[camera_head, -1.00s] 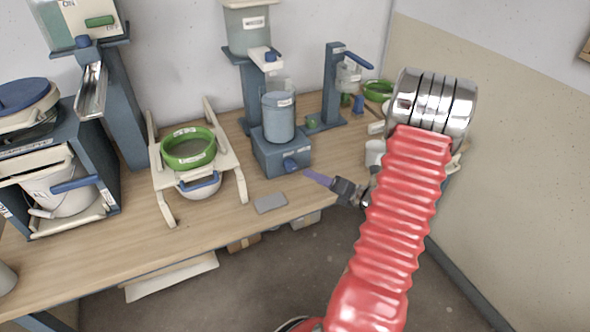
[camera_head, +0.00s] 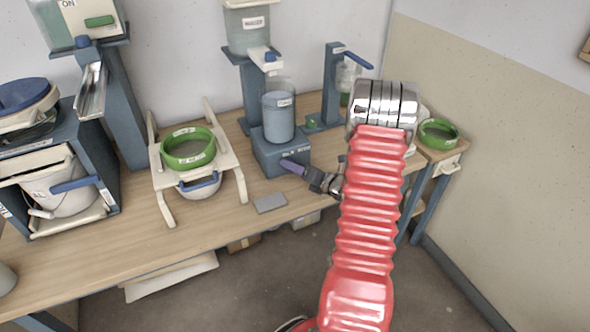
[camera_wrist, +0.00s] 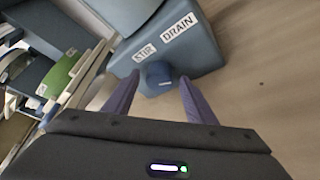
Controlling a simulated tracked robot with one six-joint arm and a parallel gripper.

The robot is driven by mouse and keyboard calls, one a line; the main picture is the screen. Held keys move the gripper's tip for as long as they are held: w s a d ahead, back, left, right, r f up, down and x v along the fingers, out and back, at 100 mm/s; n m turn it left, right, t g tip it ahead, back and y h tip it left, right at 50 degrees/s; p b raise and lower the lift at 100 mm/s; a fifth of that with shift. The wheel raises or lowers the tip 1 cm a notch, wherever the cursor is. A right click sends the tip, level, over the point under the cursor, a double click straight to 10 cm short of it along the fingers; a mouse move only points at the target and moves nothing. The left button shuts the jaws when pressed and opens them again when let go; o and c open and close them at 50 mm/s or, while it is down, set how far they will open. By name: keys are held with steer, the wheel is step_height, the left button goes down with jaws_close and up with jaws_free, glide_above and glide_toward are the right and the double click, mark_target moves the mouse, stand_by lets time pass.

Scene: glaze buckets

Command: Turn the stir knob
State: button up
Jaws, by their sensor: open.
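The stir knob (camera_wrist: 158,74) is a small blue knob on the front of a blue-grey base box (camera_head: 270,155), below a label reading STIR and beside one reading DRAIN. In the wrist view it lies ahead of and between the two purple fingers of my gripper (camera_wrist: 154,92), which are spread apart. I cannot tell whether either finger touches it. In the head view my gripper (camera_head: 290,166) reaches the front of the box from the right, and its fingers hide the knob. A clear, blue-filled container (camera_head: 278,115) stands on the box.
A green-ringed sieve (camera_head: 188,148) on a cream stand is left of the box. A grey plate (camera_head: 270,203) lies at the table's front edge. A blue stand with a lever (camera_head: 335,85) is behind right. Another green ring (camera_head: 439,133) sits at far right.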

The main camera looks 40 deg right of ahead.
steer(key=shift+c, duration=0.5)
steer(key=c, duration=0.9)
steer(key=shift+c, duration=0.2)
steer(key=shift+n, duration=0.3)
steer(key=n+g+h, duration=0.1)
steer(key=n+h, duration=0.1)
steer(key=n, duration=0.1)
steer(key=shift+a+g, duration=0.15)
steer(key=shift+g, duration=0.15)
steer(key=shift+a+n+g+h, duration=0.2)
steer(key=shift+n+g+h, duration=0.3)
steer(key=shift+n+h, duration=1.45)
steer(key=shift+n, duration=0.35)
steer(key=shift+y, duration=0.25)
steer(key=o, duration=1)
steer(key=shift+w+r, duration=0.1)
